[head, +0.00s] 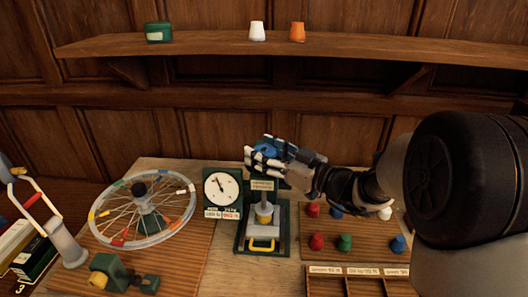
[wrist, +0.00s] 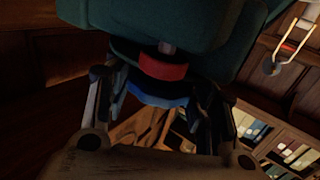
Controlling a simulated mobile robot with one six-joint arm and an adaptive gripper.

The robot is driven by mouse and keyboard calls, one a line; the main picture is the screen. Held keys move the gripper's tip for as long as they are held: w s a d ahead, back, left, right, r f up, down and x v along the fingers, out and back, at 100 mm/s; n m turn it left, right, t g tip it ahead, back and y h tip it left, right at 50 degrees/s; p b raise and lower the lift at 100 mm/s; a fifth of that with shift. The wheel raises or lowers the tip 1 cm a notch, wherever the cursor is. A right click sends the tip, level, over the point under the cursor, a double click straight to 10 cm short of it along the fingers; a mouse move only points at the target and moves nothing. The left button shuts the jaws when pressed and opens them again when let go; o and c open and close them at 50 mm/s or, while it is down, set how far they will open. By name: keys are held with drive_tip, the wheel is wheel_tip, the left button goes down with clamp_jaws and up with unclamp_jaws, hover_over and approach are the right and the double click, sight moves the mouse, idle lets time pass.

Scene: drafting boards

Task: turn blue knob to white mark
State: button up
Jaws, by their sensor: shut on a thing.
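The blue knob (head: 265,149) sits at the top of a small green press (head: 240,240) on the table in the head view. My gripper (head: 268,155) is at the knob, coming from the right, with its fingers shut on it and covering part of it. In the wrist view a blue rounded part (wrist: 155,96) shows between my two fingers (wrist: 158,105), below a red band (wrist: 162,66) and a large dark green body. I cannot make out a white mark near the knob; the fingers and dim light hide that area.
A dial gauge (head: 222,190) stands just left of the press. A spoked wheel (head: 140,212) is farther left. Red, blue, green and white pegs (head: 316,242) stand on a board to the right, behind a compartment tray (head: 327,287). A shelf (head: 350,46) runs above.

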sight(264, 150)
drive_tip(key=n+g+y, duration=0.1)
drive_tip(key=n+g, duration=0.1)
drive_tip(key=g, duration=0.2)
drive_tip(key=n+g+y, duration=0.2)
drive_tip(key=n+g, duration=0.1)
drive_tip(key=shift+w+f+g, duration=0.1)
drive_tip(key=shift+g, duration=0.3)
drive_tip(key=shift+n+g+p, duration=0.15)
drive_tip(key=shift+n+g, duration=1.1)
drive_tip(key=shift+g, duration=0.55)
drive_tip(key=shift+n+g+p, duration=0.15)
drive_tip(key=shift+n+g, duration=1.1)
drive_tip(key=shift+g, duration=0.55)
drive_tip(key=shift+g+h, duration=0.3)
drive_tip(key=o, duration=1.1)
wheel_tip(264, 150, up, 10)
drive_tip(key=shift+r, duration=0.15)
